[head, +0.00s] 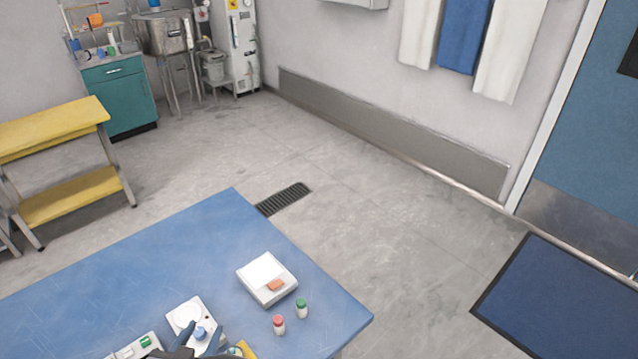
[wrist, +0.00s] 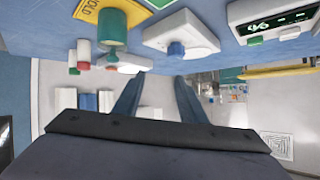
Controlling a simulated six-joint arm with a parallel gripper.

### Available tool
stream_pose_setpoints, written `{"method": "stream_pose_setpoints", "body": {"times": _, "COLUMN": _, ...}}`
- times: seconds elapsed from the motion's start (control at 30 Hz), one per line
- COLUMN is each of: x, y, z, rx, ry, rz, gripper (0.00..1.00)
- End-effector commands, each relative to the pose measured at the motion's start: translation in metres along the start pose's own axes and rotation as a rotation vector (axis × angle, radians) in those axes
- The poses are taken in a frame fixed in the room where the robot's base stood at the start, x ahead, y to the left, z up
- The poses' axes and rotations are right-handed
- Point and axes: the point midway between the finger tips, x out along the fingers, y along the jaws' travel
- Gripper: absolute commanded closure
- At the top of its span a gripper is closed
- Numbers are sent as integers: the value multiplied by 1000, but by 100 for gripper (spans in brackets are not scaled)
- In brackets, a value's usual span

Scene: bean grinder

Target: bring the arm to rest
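My gripper (head: 199,339) shows at the bottom edge of the head view, beside a white device with a blue knob (head: 186,312). In the wrist view my gripper (wrist: 157,88) has its two blue fingers spread apart with nothing between them. The wrist picture is upside down, with the blue table (wrist: 25,60) along the top. The white device with the blue knob (wrist: 185,32) lies beyond the fingertips there. The rest of the arm is mostly out of the head view.
On the blue table (head: 130,270) stand a white scale-like box (head: 262,292), a red-capped bottle (head: 279,326), a green-capped bottle (head: 301,310) and a device with a green button (head: 146,341). A yellow sign (wrist: 100,12) and green cylinder (wrist: 112,27) are close by. The table's far left is clear.

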Motion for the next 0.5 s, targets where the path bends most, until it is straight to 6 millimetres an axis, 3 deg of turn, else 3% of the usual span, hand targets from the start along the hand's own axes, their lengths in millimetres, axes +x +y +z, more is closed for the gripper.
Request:
{"method": "stream_pose_setpoints", "body": {"times": 0.03, "x": 18, "y": 2, "z": -20, "rx": 30, "ry": -35, "rz": -23, "gripper": 62}}
{"method": "stream_pose_setpoints", "body": {"times": 0.1, "x": 38, "y": 4, "z": -42, "rx": 50, "ry": -95, "rz": -75, "gripper": 62}}
{"method": "stream_pose_setpoints", "body": {"times": 0.27, "x": 68, "y": 32, "z": -82, "rx": 64, "ry": -235, "rz": -167, "gripper": 62}}
{"method": "stream_pose_setpoints", "body": {"times": 0.37, "x": 75, "y": 64, "z": -100, "rx": 52, "ry": -327, "rz": -201, "gripper": 62}}
{"method": "stream_pose_setpoints", "body": {"times": 0.5, "x": 69, "y": 126, "z": -112, "rx": 17, "ry": -466, "rz": -208, "gripper": 62}}
